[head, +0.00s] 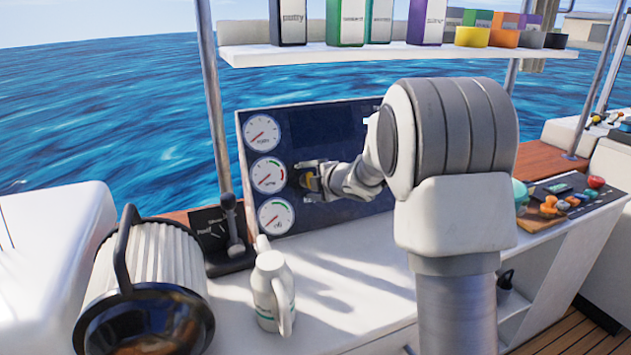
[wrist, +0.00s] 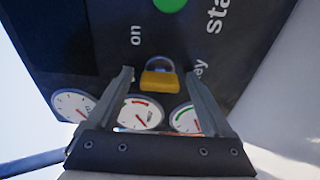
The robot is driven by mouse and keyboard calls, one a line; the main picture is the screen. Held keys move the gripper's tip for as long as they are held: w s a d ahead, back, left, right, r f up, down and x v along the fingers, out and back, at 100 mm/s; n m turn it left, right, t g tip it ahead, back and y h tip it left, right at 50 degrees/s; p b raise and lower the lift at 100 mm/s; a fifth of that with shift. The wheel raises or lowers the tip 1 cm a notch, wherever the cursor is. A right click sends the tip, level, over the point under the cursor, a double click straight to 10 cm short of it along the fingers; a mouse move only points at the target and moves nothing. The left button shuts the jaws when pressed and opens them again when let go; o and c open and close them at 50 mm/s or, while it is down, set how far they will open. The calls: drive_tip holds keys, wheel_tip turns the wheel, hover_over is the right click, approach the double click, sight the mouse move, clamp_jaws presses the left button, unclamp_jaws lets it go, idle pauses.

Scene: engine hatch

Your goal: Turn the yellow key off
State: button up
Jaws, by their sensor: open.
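The yellow key (wrist: 160,80) sits on the dark panel (wrist: 90,50), with a silvery loop at its far side and the word "on" near it. In the wrist view my gripper (wrist: 160,74) is open, with one finger on each side of the key and a small gap at both sides. In the head view my gripper (head: 306,178) is at the panel, and the key shows as a small yellow patch (head: 312,182) partly hidden by the fingers. My arm hides the panel's right part.
Several round gauges (head: 264,133) line the panel's left edge. A throttle lever (head: 232,215), a white jug (head: 272,290) and a ribbed drum with a black handle (head: 150,262) stand on the left. A shelf (head: 380,52) with boxes hangs above. A green button (wrist: 170,4) is beyond the key.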

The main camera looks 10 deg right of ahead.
drive_tip(key=p+v, duration=0.4)
drive_tip(key=v, duration=1.3)
drive_tip(key=shift+s, duration=0.2)
drive_tip(key=shift+r, duration=0.1)
drive_tip(key=shift+d+r, duration=0.1)
